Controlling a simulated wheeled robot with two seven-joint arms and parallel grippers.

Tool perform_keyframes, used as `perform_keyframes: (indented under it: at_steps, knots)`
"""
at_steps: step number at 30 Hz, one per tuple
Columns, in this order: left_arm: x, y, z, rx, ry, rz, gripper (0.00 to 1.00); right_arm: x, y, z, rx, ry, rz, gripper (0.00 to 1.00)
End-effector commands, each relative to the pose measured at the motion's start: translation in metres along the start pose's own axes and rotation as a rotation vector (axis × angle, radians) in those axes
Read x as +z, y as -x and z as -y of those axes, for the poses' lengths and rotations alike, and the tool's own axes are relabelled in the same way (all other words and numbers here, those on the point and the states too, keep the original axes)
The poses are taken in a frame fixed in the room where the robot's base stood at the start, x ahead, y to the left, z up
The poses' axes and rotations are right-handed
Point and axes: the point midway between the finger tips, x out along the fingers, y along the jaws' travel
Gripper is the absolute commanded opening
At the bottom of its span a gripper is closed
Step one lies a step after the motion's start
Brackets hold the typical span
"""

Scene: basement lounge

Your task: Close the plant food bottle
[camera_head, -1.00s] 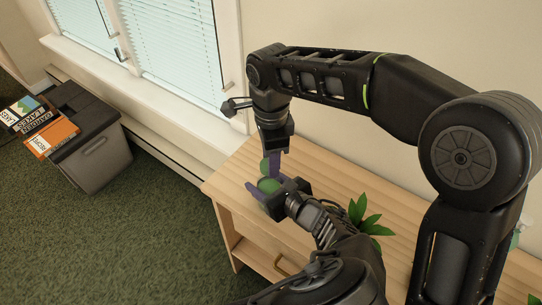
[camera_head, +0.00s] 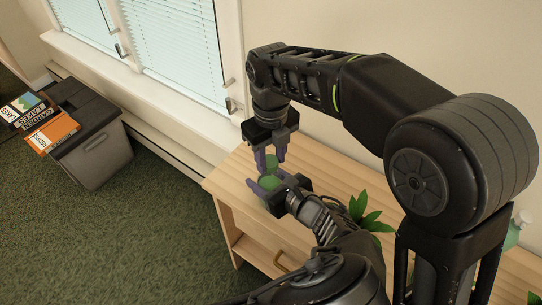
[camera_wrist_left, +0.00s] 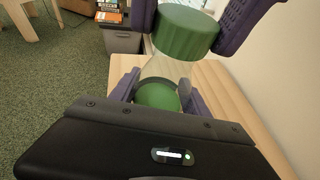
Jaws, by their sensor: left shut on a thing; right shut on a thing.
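The plant food bottle (camera_wrist_left: 160,93) is held upright between the purple fingers of my left gripper (camera_wrist_left: 158,92). It looks green low down, with a dark ring and a pale, clear-looking part above. The ribbed green cap (camera_wrist_left: 186,32) is above it at the top of the left wrist view, between the purple fingers of my right gripper (camera_head: 271,158). In the head view my left gripper (camera_head: 270,184) is just below the right one, over the cabinet's left end. Both grippers are shut on their things. I cannot tell whether the cap is seated on the bottle.
The wooden cabinet (camera_head: 232,190) stands below, against the wall. A leafy plant (camera_head: 368,216) is close to my left forearm. The green carpet between is clear.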

Motion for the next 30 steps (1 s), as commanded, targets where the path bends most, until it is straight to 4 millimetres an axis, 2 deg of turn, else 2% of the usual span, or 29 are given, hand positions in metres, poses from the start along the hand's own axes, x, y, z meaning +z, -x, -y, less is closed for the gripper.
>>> perform_keyframes:
  at_steps: [2,3,10,20,30]
  knots:
    - [0.000,0.000,0.000,0.000,0.000,0.000,0.00,0.000,0.000,0.000,0.000,0.002,0.000,0.01]
    - [0.000,0.000,0.000,0.000,0.000,0.000,0.00,0.000,0.000,0.000,0.000,0.002,0.000,0.40]
    - [0.000,0.000,0.000,0.000,0.000,0.000,0.00,0.000,0.000,0.000,0.000,0.003,0.000,0.59]
    - [0.000,0.000,0.000,0.000,0.000,0.000,0.00,0.001,0.004,0.000,0.000,0.004,0.002,0.59]
    - [0.000,0.000,0.000,0.000,0.000,0.000,0.00,0.001,0.042,0.000,-0.001,0.005,0.003,0.59]
